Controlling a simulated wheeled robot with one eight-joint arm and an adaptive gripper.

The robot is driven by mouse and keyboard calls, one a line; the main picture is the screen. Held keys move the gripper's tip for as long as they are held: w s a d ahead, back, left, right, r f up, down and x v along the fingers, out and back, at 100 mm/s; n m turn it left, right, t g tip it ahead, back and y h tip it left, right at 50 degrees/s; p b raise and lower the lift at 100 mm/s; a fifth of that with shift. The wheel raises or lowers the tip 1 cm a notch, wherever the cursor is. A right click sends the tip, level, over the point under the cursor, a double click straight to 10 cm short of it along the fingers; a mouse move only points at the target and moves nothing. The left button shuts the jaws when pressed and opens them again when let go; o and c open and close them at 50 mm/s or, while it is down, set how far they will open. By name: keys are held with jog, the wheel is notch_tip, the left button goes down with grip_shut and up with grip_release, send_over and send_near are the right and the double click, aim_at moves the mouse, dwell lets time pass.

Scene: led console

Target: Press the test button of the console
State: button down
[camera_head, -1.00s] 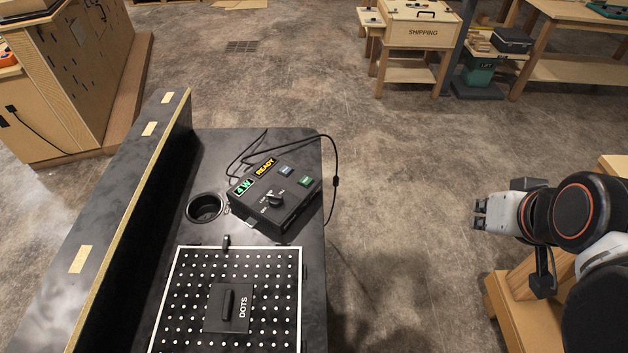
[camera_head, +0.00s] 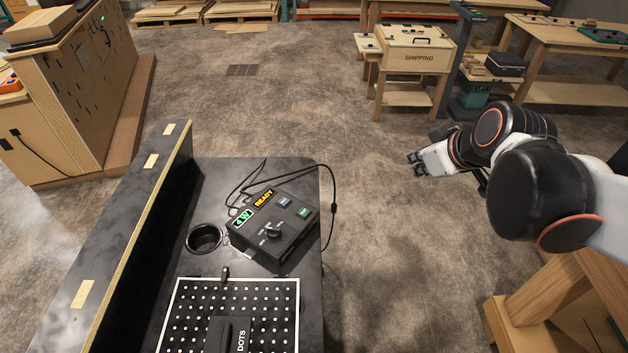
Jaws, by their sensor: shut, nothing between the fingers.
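The console (camera_head: 272,232) is a black box on the dark table. It has a yellow READY display (camera_head: 264,198), a green-lit display (camera_head: 242,218), a black knob (camera_head: 273,232), a blue button (camera_head: 284,201) and a green button (camera_head: 304,212). The button labels are too small to read, so I cannot tell which is the test button. My gripper (camera_head: 413,164) is shut and empty, over the floor to the right of the console and well apart from it.
The dark table (camera_head: 308,262) also bears a round black cup holder (camera_head: 204,238) and a dotted board (camera_head: 190,318). A black cable (camera_head: 333,210) loops off the table's right edge. A tall panel (camera_head: 125,240) borders the left side. A wooden stand (camera_head: 545,290) is under my arm.

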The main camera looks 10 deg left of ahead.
jog(key=w+a+f+n+y+p, duration=0.1)
jog(key=w+a+n+y+p, duration=0.1)
jog(key=w+a+n, duration=0.35)
jog(key=n+g+y+b, duration=0.2)
jog(key=n+b, duration=0.2)
jog(key=n, duration=0.2)
send_over(301, 214)
notch_tip(301, 214, down, 15)
jog(key=shift+f, duration=0.1)
notch_tip(301, 214, down, 9)
jog(key=b, duration=0.6)
jog(key=shift+b, duration=0.3)
jog(key=shift+f+b, duration=0.3)
jog(key=shift+b, duration=0.05)
